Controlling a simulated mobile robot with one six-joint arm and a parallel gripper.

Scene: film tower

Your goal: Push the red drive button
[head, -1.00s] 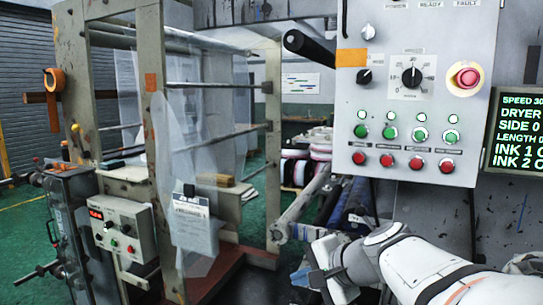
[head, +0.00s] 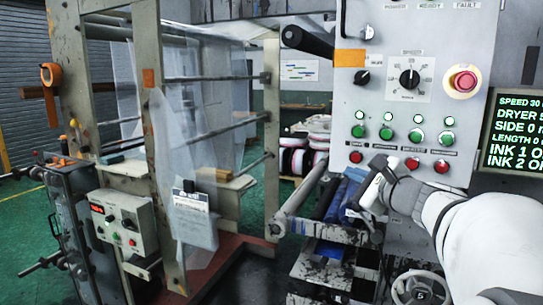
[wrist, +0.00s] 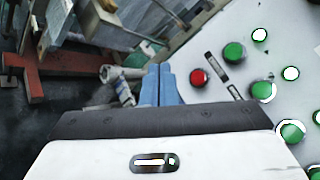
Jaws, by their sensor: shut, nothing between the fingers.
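A row of red buttons runs along the bottom of the grey control panel (head: 430,125). In the head view I see the leftmost red button (head: 355,157) and two on the right, a red button (head: 412,163) and the end one (head: 441,167). The labels are too small to read, so I cannot tell which button is the drive button.
Green buttons (head: 387,134) with lit lamps sit above the red row. A large red knob (head: 465,80) is at upper right, beside a display (head: 515,130). Rollers and a handwheel (head: 420,290) lie below the panel. A framed machine (head: 160,150) stands left.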

